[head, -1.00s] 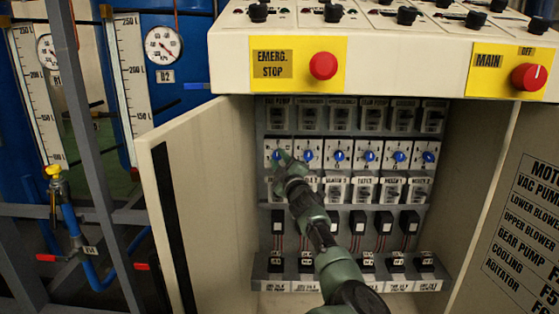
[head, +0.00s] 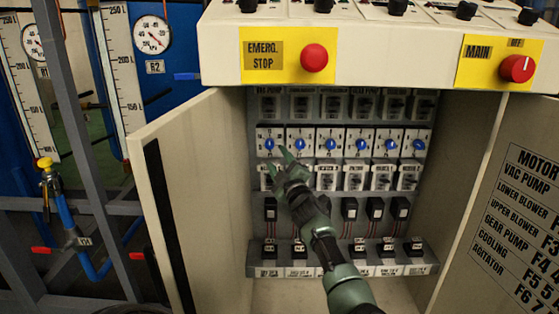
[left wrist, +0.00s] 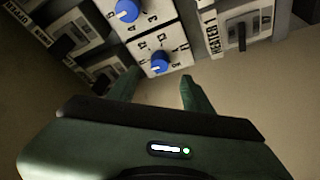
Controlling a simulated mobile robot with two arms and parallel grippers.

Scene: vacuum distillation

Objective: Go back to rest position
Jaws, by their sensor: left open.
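My left gripper (head: 277,168) is open and empty in the head view, inside the open control cabinet. Its fingertips are just below the leftmost blue knobs, in front of the second row of switches. In the left wrist view, its two green fingers (left wrist: 160,90) stand apart with nothing between them. A blue knob (left wrist: 160,63) on a white dial plate shows beyond the fingertips, apart from them. My right gripper is not in view.
The cabinet's left door (head: 190,200) and right door (head: 510,210) stand open on both sides. Above is a panel with a red emergency stop button (head: 314,57) and a red main switch (head: 517,69). Grey frame bars and blue pipes (head: 65,210) are at left.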

